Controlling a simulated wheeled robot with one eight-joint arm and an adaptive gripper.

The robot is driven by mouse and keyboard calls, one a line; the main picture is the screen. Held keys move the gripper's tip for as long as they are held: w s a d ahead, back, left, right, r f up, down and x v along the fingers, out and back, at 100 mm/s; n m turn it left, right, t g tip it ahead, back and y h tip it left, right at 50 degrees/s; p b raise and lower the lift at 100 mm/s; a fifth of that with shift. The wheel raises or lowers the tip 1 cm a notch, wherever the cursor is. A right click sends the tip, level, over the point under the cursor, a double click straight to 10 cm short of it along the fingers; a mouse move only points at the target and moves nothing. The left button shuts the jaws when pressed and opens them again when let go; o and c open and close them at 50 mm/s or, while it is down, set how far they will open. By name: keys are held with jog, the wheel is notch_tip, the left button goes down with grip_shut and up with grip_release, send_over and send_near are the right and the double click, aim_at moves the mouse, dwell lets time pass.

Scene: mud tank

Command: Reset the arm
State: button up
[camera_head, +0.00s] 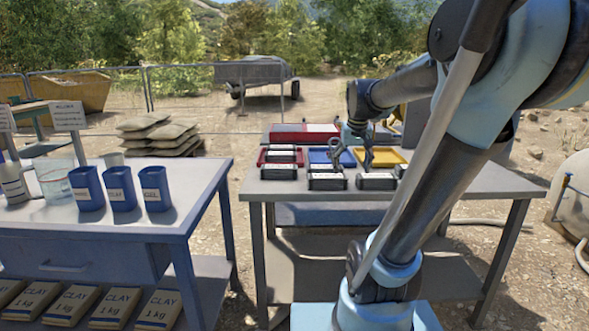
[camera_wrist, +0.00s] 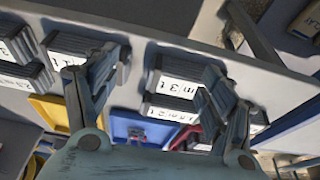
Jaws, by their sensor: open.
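My gripper (camera_head: 352,160) is open over the right-hand table in the head view, above the row of trays. In the wrist view its two fingers (camera_wrist: 160,110) are spread apart, with nothing held between them. Several black boxes with white labels lie below, among them one at the front middle (camera_head: 327,182) and one to its right (camera_head: 376,181). In the wrist view a labelled box (camera_wrist: 175,82) shows between the fingers. My arm hides part of the table's right side.
A red tray (camera_head: 262,157), a blue tray (camera_head: 318,157) and a yellow tray (camera_head: 399,156) stand on the grey table (camera_head: 460,182). The left table (camera_head: 190,182) carries several blue cups (camera_head: 121,186) and a clear beaker (camera_head: 55,180). A gap separates the tables.

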jog(key=s+f+g, duration=0.1)
jog(key=s+f, duration=1.5)
jog(key=s, duration=0.4)
jog(key=shift+d, duration=0.1)
jog(key=shift+w+f, duration=0.2)
jog(key=shift+w, duration=0.2)
